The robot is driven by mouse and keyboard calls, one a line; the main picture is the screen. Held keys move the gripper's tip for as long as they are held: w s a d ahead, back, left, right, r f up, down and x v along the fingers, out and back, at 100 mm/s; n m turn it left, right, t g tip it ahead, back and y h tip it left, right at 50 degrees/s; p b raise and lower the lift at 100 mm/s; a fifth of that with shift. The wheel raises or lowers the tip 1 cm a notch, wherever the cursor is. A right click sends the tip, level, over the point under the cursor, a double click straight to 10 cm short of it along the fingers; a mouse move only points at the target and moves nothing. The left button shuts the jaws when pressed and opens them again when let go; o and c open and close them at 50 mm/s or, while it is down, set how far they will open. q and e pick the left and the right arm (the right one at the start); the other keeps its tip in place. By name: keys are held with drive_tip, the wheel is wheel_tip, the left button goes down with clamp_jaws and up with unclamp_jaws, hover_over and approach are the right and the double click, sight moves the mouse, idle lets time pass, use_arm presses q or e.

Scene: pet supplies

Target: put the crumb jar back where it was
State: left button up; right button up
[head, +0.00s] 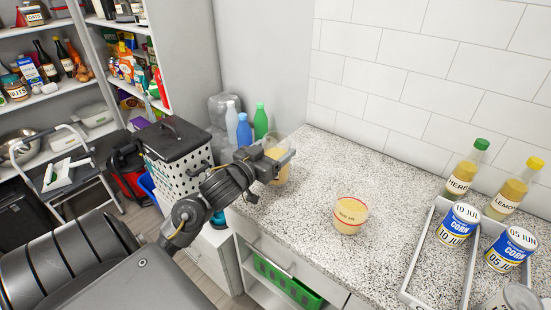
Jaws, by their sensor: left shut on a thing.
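My left gripper (284,158) is shut on a clear jar (279,172) with pale yellow-tan contents, which I take to be the crumb jar. The jar is upright at the left back corner of the speckled counter (310,185). The gripper hides part of it, and I cannot tell whether its base touches the counter. My right gripper is not in view.
A white divided tray (421,262) with blue-labelled corn cans (459,224) stands at the right. A white perforated bin (178,160) stands left.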

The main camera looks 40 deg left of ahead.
use_arm(q)
drive_tip(key=shift+f, duration=1.1)
drive_tip(key=shift+f, duration=0.1)
drive_tip(key=o, duration=1.1)
drive_tip(key=shift+s, duration=0.15)
drive_tip(key=s+p, duration=0.1)
drive_tip(key=s, duration=0.5)
drive_tip(key=s+p, duration=0.2)
drive_tip(key=s, duration=0.3)
drive_tip(key=shift+s+d, duration=0.2)
drive_tip(key=shift+s, duration=0.2)
